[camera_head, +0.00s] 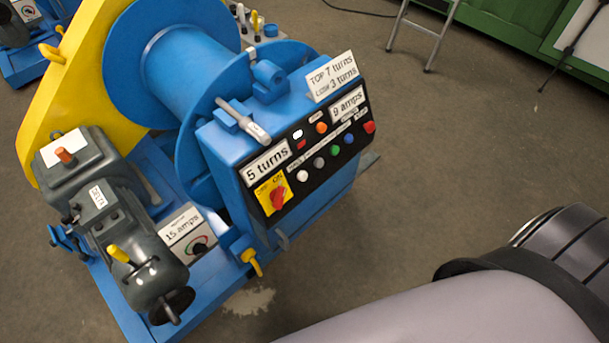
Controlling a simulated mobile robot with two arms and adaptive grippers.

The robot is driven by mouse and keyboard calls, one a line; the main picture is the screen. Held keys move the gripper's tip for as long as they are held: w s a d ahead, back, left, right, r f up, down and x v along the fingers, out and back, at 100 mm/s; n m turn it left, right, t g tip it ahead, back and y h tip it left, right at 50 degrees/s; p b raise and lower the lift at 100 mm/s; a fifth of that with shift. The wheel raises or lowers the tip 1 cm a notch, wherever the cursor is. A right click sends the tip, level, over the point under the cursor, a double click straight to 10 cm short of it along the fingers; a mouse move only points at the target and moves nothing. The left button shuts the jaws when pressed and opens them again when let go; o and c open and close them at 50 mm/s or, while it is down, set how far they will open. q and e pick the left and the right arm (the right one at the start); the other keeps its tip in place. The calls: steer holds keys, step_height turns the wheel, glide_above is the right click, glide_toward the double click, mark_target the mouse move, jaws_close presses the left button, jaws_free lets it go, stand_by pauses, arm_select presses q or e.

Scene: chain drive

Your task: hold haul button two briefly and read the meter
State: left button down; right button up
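A control panel (315,188) is on the front of a blue winch (190,70). Its lower row holds a white button (302,176), a grey button (319,162), a green button (335,150), a blue button (349,138) and a red button (369,127). The small labels over them are too small to read, so I cannot tell which is haul button two. A meter display (348,104) reads "9 amps" and another display (266,163) reads "5 turns". Neither gripper shows; only an arm link of mine fills the lower right.
A red rotary switch (277,196) sits on a yellow plate. A "15 amps" plate with a dial (187,233) is beside the dark motor (140,270). Floor right of the winch is clear; a ladder (425,35) stands behind.

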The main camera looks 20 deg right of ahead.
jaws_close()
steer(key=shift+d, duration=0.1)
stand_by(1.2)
